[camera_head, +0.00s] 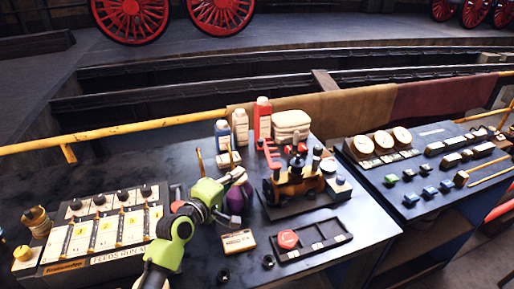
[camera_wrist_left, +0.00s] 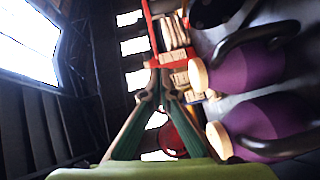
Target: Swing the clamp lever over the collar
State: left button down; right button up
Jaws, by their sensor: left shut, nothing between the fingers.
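A brass and black model engine (camera_head: 293,183) stands on a dark base on the bench in the head view. A red stepped part (camera_head: 270,153) rises at its left side; I cannot tell for certain whether it is the clamp lever. The collar cannot be made out. My left gripper (camera_head: 240,174) is just left of the engine, shut and empty, apart from the red part. In the left wrist view its fingertips (camera_wrist_left: 160,84) meet, with a red bar (camera_wrist_left: 172,61) just beyond them. My right gripper is not in view.
Purple rounded vessels (camera_wrist_left: 250,72) with pale caps are close at the right of the wrist view; purple also shows beneath the gripper (camera_head: 237,199). Bottles (camera_head: 262,118) stand behind. A tray with a red knob (camera_head: 288,239) lies in front. A switch panel (camera_head: 108,232) is left.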

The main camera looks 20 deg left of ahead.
aim_at(269, 149)
pick_arm(q)
jog(key=w, duration=0.1)
jog(key=w+a+r+n, duration=0.1)
jog(key=w, duration=0.1)
jog(key=shift+a+r+t, duration=0.1)
jog(key=shift+r+t, duration=0.1)
jog(key=shift+t, duration=0.2)
jog(key=shift+a+r+n, duration=0.15)
jog(key=shift+r+n, duration=0.1)
jog(key=shift+n, duration=0.15)
jog(key=shift+s+r, duration=0.1)
jog(key=shift+s, duration=0.1)
jog(key=x, duration=1)
jog(key=shift+p, duration=0.3)
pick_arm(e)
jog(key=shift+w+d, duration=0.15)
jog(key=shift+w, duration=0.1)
